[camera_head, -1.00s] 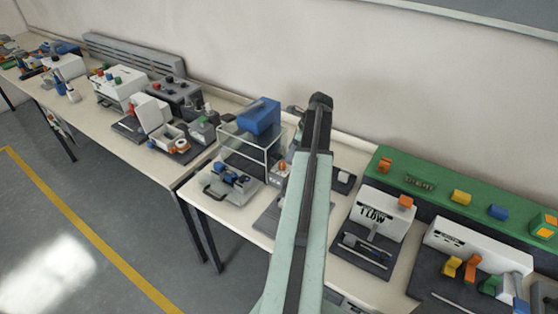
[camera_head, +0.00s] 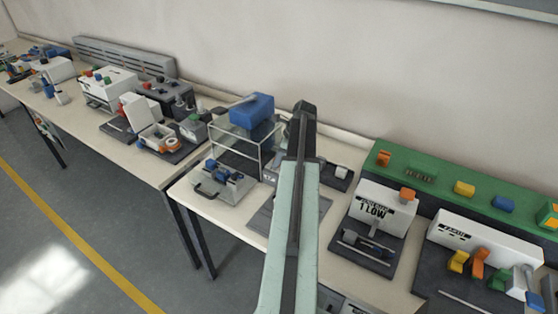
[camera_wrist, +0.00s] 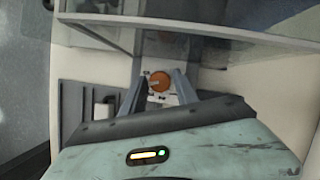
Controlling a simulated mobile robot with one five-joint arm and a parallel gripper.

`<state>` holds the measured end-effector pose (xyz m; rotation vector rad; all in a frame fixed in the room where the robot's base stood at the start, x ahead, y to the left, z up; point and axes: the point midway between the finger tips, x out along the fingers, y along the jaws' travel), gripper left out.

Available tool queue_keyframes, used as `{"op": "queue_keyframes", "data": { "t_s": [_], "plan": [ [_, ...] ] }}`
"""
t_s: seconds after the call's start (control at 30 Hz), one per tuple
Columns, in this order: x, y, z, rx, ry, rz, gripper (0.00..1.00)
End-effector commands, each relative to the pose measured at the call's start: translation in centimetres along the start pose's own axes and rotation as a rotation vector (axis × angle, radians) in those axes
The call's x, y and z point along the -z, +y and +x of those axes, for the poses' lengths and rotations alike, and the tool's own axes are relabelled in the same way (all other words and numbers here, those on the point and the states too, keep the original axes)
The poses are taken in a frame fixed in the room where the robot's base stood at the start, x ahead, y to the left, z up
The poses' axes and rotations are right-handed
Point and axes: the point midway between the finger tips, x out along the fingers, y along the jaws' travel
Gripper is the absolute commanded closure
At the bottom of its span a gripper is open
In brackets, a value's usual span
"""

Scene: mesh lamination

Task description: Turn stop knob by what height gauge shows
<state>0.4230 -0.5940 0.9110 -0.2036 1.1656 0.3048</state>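In the wrist view an orange knob (camera_wrist: 160,81) with a slot-like mark sits on a small white block (camera_wrist: 164,99). My gripper (camera_wrist: 158,90) is open, one finger on each side of the knob in the picture. I cannot tell whether the fingers touch it or how far beyond them it lies. In the head view my arm hides the knob and my gripper; a bit of a white block (camera_head: 268,179) shows left of the arm. A white box (camera_head: 383,206) with an orange block on top has a dark label that reads "1 LOW".
A clear-walled frame (camera_head: 238,152) with a blue block (camera_head: 252,110) on top stands left of my arm. A green panel (camera_head: 440,183) with coloured blocks is at the back right. Another white box (camera_head: 475,243) stands at the right. Other devices crowd the left table.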

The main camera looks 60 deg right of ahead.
Motion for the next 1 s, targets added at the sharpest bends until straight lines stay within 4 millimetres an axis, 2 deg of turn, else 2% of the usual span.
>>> {"op": "queue_keyframes", "data": {
  "t_s": [0.03, 0.1, 0.27, 0.6, 0.9, 0.93, 1.0],
  "plan": [
    [0.01, -0.01, -0.02, 0.0, 0.0, 0.0, 0.81],
    [0.02, -0.01, -0.03, 0.0, 0.0, 0.0, 1.0],
    [0.04, -0.14, -0.03, -0.009, 0.001, -0.02, 1.0],
    [0.07, -0.47, -0.02, -0.152, 0.002, -0.366, 1.0],
    [0.13, -0.31, -0.05, -0.16, 0.001, -0.387, 1.0],
    [0.14, -0.31, -0.05, -0.16, 0.001, -0.387, 0.7],
    [0.14, -0.31, -0.06, -0.159, 0.001, -0.386, 0.51]
  ]
}}
